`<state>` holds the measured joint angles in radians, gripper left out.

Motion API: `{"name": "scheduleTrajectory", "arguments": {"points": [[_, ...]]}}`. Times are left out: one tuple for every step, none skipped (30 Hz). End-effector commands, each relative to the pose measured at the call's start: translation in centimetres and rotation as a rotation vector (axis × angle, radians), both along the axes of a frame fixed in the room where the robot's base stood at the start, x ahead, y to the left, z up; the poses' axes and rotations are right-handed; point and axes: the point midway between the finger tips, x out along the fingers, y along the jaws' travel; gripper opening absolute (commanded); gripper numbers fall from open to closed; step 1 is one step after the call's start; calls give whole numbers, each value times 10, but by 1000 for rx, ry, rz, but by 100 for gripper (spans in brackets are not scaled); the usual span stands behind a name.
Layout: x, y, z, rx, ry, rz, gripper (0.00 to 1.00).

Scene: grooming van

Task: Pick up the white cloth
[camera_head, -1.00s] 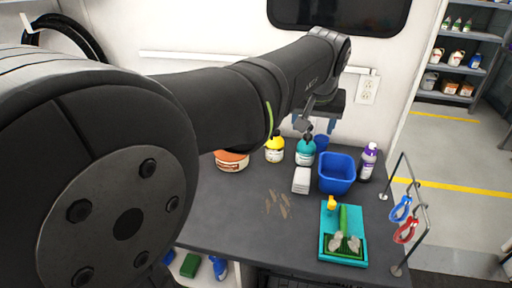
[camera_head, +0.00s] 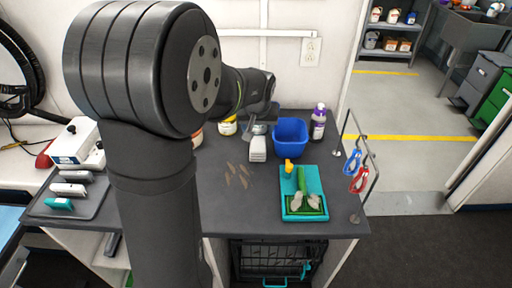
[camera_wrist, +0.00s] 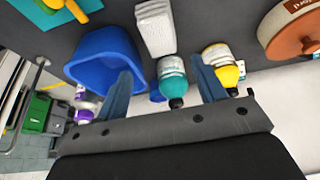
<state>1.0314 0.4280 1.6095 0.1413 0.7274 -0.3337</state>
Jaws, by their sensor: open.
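The white cloth (camera_head: 258,149) is a small folded stack on the dark grey counter, just left of the blue bin. In the wrist view the cloth (camera_wrist: 156,27) lies at the top middle, beyond my fingertips. My gripper (camera_wrist: 163,78) is open, and nothing is held between its two blue-grey fingers. The gap between the fingers shows a teal bottle (camera_wrist: 172,80) in the background. The gripper is apart from the cloth, toward the wall side of the counter. In the head view my arm hides much of the gripper.
The blue bin (camera_head: 290,136) stands right beside the cloth. A yellow bottle (camera_head: 228,126) is to the left and a purple bottle (camera_head: 318,122) to the right. A teal tray (camera_head: 304,214) with a green brush lies in front. Counter left of the tray holds only flat brown strands (camera_head: 238,175).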

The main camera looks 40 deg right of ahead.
Motion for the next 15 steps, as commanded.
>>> {"name": "scheduleTrajectory", "arguments": {"points": [[3,-3,-11,3,2,0,64],[5,-4,-17,3,2,0,64],[7,-6,-25,3,2,0,64],[8,-8,-30,3,2,0,64],[10,-9,-35,3,2,0,64],[12,-12,-42,3,2,1,64],[13,-13,-47,2,2,1,64],[14,-14,-51,3,2,1,64],[16,-16,-56,1,2,1,64],[17,-17,-59,0,1,1,64],[18,-18,-61,1,2,1,64],[18,-18,-64,1,2,1,64],[19,-19,-66,1,2,1,64],[19,-19,-67,0,1,1,64],[20,-20,-68,0,0,1,64]]}}
